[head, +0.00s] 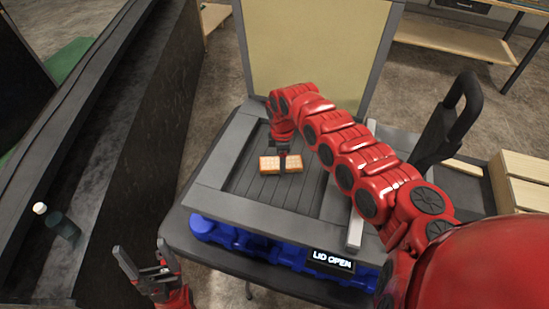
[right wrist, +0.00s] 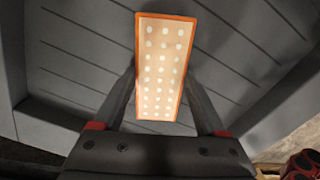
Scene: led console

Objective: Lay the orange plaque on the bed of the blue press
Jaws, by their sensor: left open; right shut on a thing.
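The orange plaque (head: 281,163) has a pale dotted face; it also shows in the right wrist view (right wrist: 162,72). My right gripper (head: 283,152) is shut on the plaque, with a finger on each long side in the right wrist view (right wrist: 165,105). The plaque is over the grey slatted bed (head: 255,190) of the blue press (head: 240,241); I cannot tell whether it touches the bed. The press lid (head: 315,50) stands open behind it, and its display (head: 332,260) reads "LID OPEN". My left gripper (head: 139,262) is open and empty, left of the press front.
A dark counter or trough (head: 110,150) runs along the left, with a dark white-capped bottle (head: 62,224) on it. A black handle (head: 450,120) and wooden boxes (head: 520,178) stand to the right. A wooden shelf (head: 460,38) is at the back right.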

